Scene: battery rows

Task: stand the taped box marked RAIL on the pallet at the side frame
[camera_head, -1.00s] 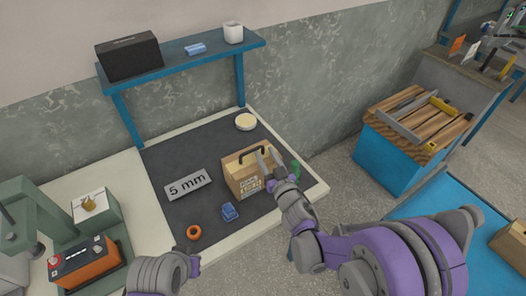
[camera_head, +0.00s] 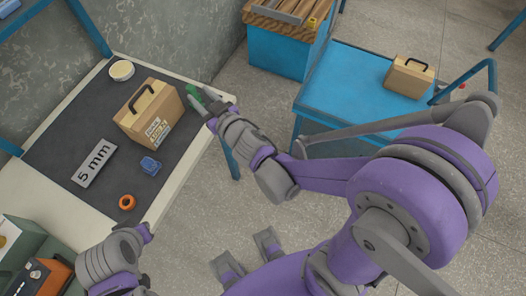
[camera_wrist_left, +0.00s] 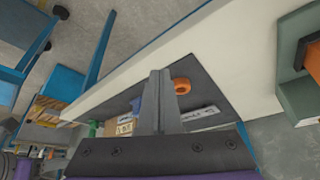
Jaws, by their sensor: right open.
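A cardboard box (camera_head: 150,118) with a dark handle stands upright on the dark mat; its front label is too small to read. A similar handled box (camera_head: 408,77) stands on the blue platform (camera_head: 350,95) at right, beside a blue tubular frame (camera_head: 470,82); any tape or RAIL mark is not readable. My right gripper (camera_head: 212,103) is open and empty, just right of the mat box and apart from it. My left gripper (camera_head: 147,232) is low at the bench front; in the left wrist view its fingers (camera_wrist_left: 158,100) look closed together, with nothing between them.
On the mat (camera_head: 62,150) are a 5 mm sign (camera_head: 94,164), a blue item (camera_head: 150,166), an orange ring (camera_head: 127,202) and a cream round tin (camera_head: 121,70). A green item (camera_head: 194,91) is by my right fingers. Floor is free between bench and platform.

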